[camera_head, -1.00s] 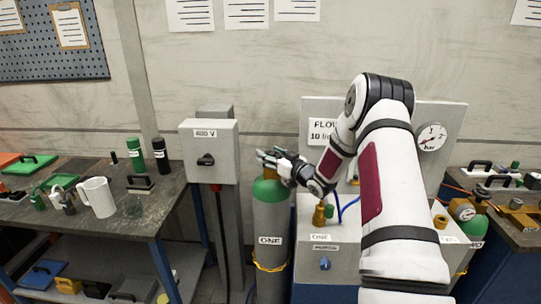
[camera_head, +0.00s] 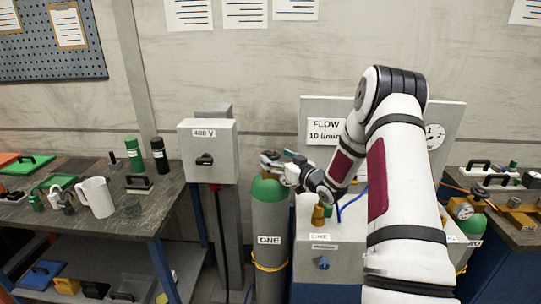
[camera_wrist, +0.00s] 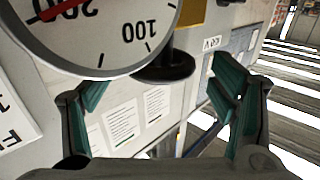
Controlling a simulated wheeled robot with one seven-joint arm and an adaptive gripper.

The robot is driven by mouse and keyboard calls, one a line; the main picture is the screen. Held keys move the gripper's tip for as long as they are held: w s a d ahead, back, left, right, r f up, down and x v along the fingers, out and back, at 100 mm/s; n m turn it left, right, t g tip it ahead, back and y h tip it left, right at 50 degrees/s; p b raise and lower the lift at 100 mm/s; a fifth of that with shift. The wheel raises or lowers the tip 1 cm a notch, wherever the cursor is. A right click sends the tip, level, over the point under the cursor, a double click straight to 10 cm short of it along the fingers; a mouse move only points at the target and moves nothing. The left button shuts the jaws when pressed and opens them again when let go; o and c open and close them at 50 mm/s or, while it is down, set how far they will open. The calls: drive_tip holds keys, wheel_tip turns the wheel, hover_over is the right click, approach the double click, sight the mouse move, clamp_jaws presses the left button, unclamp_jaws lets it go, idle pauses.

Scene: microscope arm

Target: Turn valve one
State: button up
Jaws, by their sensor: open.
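The gas cylinder (camera_head: 270,220) labelled ONE stands upright left of the grey box, with a green shoulder (camera_head: 269,189). My gripper (camera_head: 270,161) is just above that shoulder, and the cylinder's valve cannot be made out there in the head view. In the wrist view my gripper (camera_wrist: 162,92) is open, its two teal-padded fingers spread apart. A round white gauge (camera_wrist: 105,30) with a red needle fills the top left of that view. A black round part (camera_wrist: 165,70) shows beyond it between the fingers; I cannot tell whether it is the valve's handle.
A grey box (camera_head: 345,258) with a ONE label and blue knob (camera_head: 323,263) stands right of the cylinder. A grey 400 V switch box (camera_head: 208,150) is close on the left. Cluttered benches (camera_head: 75,225) flank both sides. A second gauge (camera_head: 464,210) is at right.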

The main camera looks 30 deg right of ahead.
drive_tip(key=s+d, duration=0.1)
drive_tip(key=s, duration=0.6)
drive_tip(key=shift+s, duration=0.4)
drive_tip(key=shift+d, duration=0.1)
drive_tip(key=w+h, duration=0.1)
drive_tip(key=w, duration=0.1)
drive_tip(key=w+a+r+m+h+b, duration=0.1)
drive_tip(key=w, duration=0.2)
drive_tip(key=w+a+r+h+b, duration=0.1)
drive_tip(key=w+h, duration=0.1)
drive_tip(key=w, duration=0.1)
drive_tip(key=shift+a+g, duration=0.25)
drive_tip(key=shift+g, duration=0.05)
drive_tip(key=w+a+m+h+b, duration=0.3)
drive_tip(key=w+m+h+b, duration=0.1)
drive_tip(key=w+h, duration=0.25)
drive_tip(key=m+g+h+b, duration=0.7)
drive_tip(key=m+g+h, duration=0.2)
drive_tip(key=m+g, duration=0.1)
approach(268, 155)
drive_tip(key=x, duration=1)
drive_tip(key=shift+w+f+p, duration=0.1)
drive_tip(key=shift+f+p, duration=0.2)
drive_tip(key=shift+f, duration=0.05)
drive_tip(key=c, duration=1.2)
